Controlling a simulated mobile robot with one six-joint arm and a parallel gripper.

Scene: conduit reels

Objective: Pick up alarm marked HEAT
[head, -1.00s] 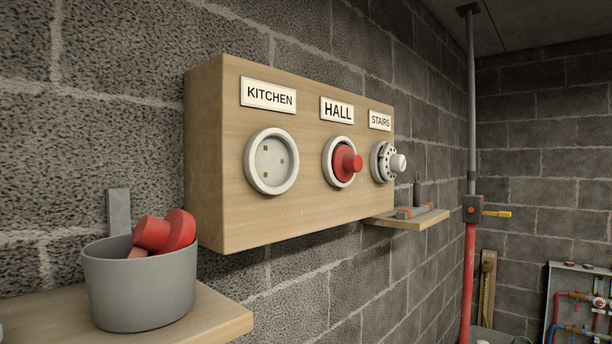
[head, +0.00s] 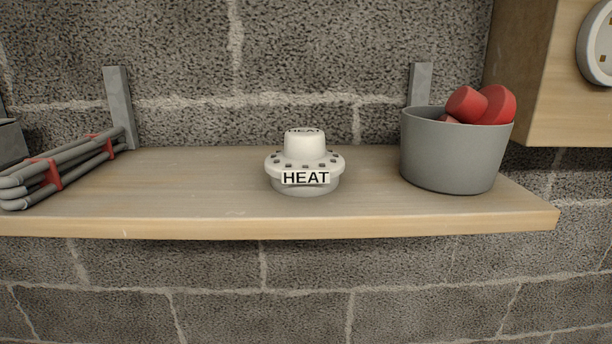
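The alarm marked HEAT (head: 304,165) is a white round unit with a raised cap and a ring of dark slots. It stands upright on the wooden shelf (head: 210,205), near the middle of the head view. A HEAT label faces me on its front, and another lies on top of the cap. Nothing touches it. My gripper is not in view.
A grey tub (head: 452,155) with red caps (head: 483,104) stands on the shelf to the right. Bundled grey conduits (head: 62,170) with red clips lie at the left. A wooden board (head: 565,90) is at the upper right. The shelf around the alarm is clear; block wall stands behind.

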